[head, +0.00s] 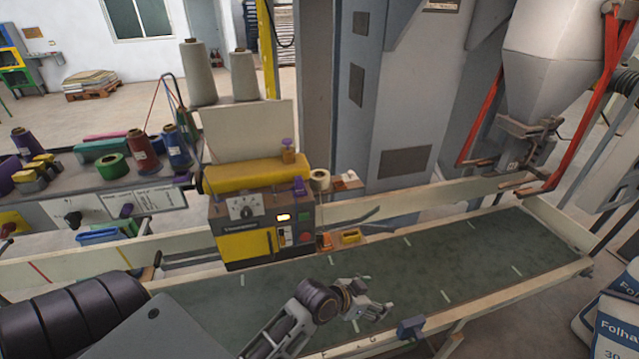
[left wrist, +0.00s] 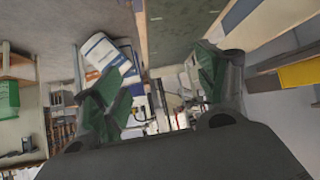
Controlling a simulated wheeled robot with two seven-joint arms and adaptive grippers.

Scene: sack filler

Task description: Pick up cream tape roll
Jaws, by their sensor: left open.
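The cream tape roll (head: 320,180) is a small pale spool at the right end of the yellow and grey sewing machine (head: 262,225), beside the conveyor. My left gripper (head: 372,311) is over the near part of the conveyor, in front of and below the roll in the head view, clearly apart from it. Its jaws are open with nothing between them. My right gripper is not in view.
The green conveyor (head: 450,255) runs across with pale side rails and is mostly clear. Thread spools crowd the bench (head: 110,190) at left. A grey machine column and hopper (head: 555,50) stand behind; sacks (head: 612,325) are at right.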

